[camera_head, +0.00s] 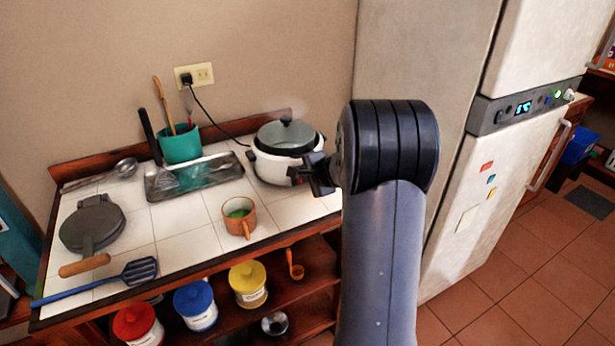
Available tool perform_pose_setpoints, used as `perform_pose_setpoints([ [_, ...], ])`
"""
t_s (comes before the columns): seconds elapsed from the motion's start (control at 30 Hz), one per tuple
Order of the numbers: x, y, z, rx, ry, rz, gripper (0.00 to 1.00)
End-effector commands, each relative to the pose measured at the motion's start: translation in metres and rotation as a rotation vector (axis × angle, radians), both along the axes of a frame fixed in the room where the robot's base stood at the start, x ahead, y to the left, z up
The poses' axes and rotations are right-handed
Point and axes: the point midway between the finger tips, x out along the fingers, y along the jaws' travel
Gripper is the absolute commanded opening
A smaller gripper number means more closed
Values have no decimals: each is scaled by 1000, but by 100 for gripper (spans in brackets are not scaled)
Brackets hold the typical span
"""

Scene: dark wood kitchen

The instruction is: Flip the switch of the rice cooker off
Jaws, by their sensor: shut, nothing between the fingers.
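The rice cooker (267,166) is a white pot with a dark-rimmed glass lid, at the right back of the tiled counter. A faint wisp of steam shows above its lid. A black cord runs from it to the wall outlet (194,75). My gripper (312,178) is dark and shut with nothing in it. It is at the cooker's front right side, close to a small dark and reddish part there. I cannot tell whether it touches the cooker. The switch itself is not clearly visible; my gripper may cover it.
An orange mug (243,224) with green contents stands in front of the cooker. A metal tray (168,188) and a teal utensil holder (181,150) are to the left. A tall fridge (505,150) stands right of the counter. Colored jars (248,290) sit on the shelf below.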

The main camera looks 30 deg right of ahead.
Motion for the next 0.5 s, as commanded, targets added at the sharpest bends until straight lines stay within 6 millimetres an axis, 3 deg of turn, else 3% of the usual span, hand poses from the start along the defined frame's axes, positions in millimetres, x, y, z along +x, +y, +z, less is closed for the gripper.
perform_pose_setpoints([
  [0.27, 5, 0, 8, -1, 44, 1, 0],
  [0.5, 5, 0, 2, -1, 43, -1, 0],
])
